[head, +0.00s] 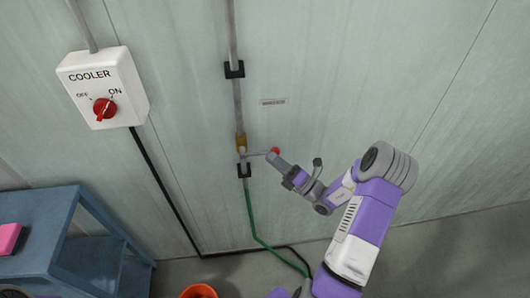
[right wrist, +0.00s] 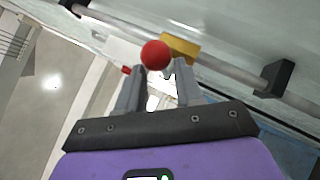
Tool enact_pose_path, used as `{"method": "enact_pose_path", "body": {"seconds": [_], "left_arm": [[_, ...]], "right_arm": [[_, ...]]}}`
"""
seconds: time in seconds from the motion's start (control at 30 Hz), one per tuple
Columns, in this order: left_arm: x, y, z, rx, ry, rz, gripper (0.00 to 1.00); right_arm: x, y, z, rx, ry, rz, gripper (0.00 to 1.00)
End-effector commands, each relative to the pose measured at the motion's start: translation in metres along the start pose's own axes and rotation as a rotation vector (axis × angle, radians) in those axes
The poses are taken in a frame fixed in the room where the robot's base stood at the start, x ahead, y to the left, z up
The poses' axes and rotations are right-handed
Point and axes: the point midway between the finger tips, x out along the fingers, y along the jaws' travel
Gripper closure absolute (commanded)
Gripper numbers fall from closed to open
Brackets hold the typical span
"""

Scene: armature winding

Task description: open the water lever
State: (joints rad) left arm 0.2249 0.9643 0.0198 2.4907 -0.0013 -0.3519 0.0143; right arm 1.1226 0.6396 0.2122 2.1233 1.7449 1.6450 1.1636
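The water lever (head: 257,153) is a thin grey handle with a red ball (head: 275,150) at its right end. It sticks out sideways from the brass valve (head: 240,141) on the upright wall pipe, roughly square to the pipe. My right gripper (head: 283,161) is just below and right of the red ball. In the right wrist view its two fingers are apart, with the red ball (right wrist: 155,55) at the gap between the fingertips. I cannot tell whether they touch it. The yellow valve body (right wrist: 180,47) shows behind. My left gripper is not in view.
A white cooler switch box (head: 103,88) with a red knob is on the wall at left. A green hose (head: 250,215) runs down from the pipe. A blue table (head: 40,235) with a pink object stands lower left, and an orange bucket (head: 199,291) is at the bottom.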

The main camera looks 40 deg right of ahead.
Motion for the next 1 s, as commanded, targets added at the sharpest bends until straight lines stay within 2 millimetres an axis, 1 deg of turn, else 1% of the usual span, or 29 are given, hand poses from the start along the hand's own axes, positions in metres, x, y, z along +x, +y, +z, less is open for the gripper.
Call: {"method": "enact_pose_path", "body": {"seconds": [0.03,0.1,0.23,0.37,0.57,0.6,0.67,0.8,0.83,1.0], "left_arm": [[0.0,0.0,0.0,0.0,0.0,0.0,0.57],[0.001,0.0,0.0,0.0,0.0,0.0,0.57],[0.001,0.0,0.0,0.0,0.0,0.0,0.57],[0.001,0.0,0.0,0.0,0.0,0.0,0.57],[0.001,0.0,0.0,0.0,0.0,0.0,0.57],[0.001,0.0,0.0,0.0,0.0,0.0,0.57],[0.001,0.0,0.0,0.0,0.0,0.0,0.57],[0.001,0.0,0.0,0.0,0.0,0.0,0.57],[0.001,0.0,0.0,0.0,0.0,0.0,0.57],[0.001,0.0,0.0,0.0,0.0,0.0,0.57]], "right_arm": [[0.009,0.001,-0.001,0.0,0.003,0.004,0.64],[0.019,0.0,-0.001,0.0,0.002,0.002,0.64],[0.032,0.0,-0.001,-0.001,0.002,0.001,0.64],[0.038,0.0,-0.001,0.0,0.003,0.0,0.64],[0.038,0.0,-0.001,0.0,0.002,-0.001,0.64],[0.038,0.0,-0.001,0.0,0.002,-0.001,0.66],[0.038,0.0,-0.001,0.0,0.003,-0.001,0.75],[0.038,0.0,-0.001,-0.001,0.002,-0.001,0.96],[0.038,0.0,-0.001,-0.001,0.002,-0.001,1.0],[0.037,0.0,0.0,-0.002,0.0,-0.002,1.0]]}}
